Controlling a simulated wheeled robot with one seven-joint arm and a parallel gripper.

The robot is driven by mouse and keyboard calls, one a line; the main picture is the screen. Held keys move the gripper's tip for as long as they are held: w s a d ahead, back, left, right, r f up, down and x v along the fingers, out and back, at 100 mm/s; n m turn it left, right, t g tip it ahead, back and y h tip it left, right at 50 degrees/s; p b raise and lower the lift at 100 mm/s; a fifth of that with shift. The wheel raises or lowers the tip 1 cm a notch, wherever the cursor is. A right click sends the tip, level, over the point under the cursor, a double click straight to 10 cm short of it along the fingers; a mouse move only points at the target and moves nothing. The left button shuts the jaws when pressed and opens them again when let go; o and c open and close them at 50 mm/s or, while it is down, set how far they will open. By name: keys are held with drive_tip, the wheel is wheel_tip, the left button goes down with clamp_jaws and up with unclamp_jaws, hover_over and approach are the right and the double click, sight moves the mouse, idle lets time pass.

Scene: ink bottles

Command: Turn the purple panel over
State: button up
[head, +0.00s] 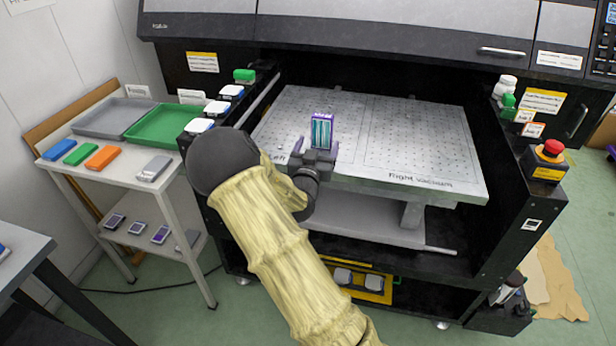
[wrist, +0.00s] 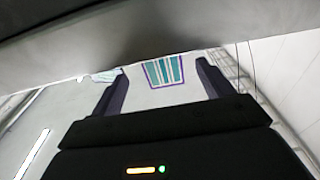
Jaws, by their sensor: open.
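The purple panel (head: 321,131) is a small piece with a purple rim and teal and white stripes on the face I see. It is on the left part of the grey perforated bed marked "Right vacuum" (head: 420,150) at its front edge. In the head view it looks raised on edge, but I cannot tell its exact tilt. My gripper (head: 305,153) is at its near side, low over the bed. In the wrist view the panel (wrist: 163,71) shows between and just beyond the spread fingers (wrist: 161,80). The fingers look apart from it.
The printer's dark side walls flank the bed, with its grey cover (head: 390,35) above. An emergency stop (head: 552,150) is on the right wall. A cart at left holds a green tray (head: 160,128), a grey tray (head: 110,117) and several coloured blocks. The bed's right part is clear.

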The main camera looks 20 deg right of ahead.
drive_tip(key=v, duration=1.3)
drive_tip(key=shift+b, duration=0.35)
drive_tip(key=shift+s+a+f, duration=0.1)
drive_tip(key=shift+s+a, duration=0.05)
drive_tip(key=shift+s, duration=0.05)
drive_tip(key=p+v, duration=0.2)
drive_tip(key=v, duration=0.3)
drive_tip(key=shift+s+a+p, duration=0.1)
drive_tip(key=shift+s+p, duration=0.05)
drive_tip(key=shift+p, duration=0.25)
drive_tip(key=shift+p+v, duration=1.2)
drive_tip(key=shift+p, duration=1)
idle(0.5)
